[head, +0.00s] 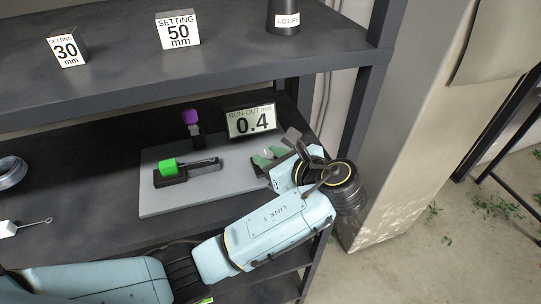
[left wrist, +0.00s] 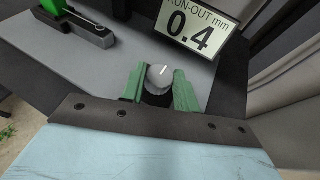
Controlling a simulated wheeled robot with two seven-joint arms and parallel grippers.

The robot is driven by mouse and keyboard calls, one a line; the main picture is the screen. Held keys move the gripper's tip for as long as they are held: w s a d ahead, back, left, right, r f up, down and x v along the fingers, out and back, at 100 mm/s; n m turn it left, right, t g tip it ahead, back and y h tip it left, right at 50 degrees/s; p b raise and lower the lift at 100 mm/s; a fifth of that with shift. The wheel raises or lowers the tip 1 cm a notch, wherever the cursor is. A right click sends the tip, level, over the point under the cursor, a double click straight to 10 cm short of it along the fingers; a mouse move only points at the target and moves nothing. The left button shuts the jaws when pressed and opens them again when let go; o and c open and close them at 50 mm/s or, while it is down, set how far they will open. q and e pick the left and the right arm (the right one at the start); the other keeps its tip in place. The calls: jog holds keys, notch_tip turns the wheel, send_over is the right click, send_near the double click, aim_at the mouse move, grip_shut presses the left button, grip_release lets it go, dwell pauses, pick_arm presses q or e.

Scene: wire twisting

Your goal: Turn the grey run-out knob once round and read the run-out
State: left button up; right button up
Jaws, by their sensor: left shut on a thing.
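The grey run-out knob (left wrist: 158,77) sits on a dark mount at the right end of the grey plate, with a white mark on its top face. It shows small in the head view (head: 266,153). My left gripper (head: 270,158) has its green fingers on both sides of the knob and is shut on it; the left wrist view shows the fingers (left wrist: 158,88) around it. The run-out display (head: 251,121) stands behind and reads 0.4 mm; it also shows in the left wrist view (left wrist: 197,26). My right gripper is not in view.
On the grey plate (head: 155,204) are a green block (head: 168,167) in a dark fixture and a purple-topped part (head: 191,117) behind. A shelf post (head: 357,115) stands right.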

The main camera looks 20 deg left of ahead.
pick_arm(q)
jog(key=o, duration=1)
jog(key=shift+v, duration=3.75)
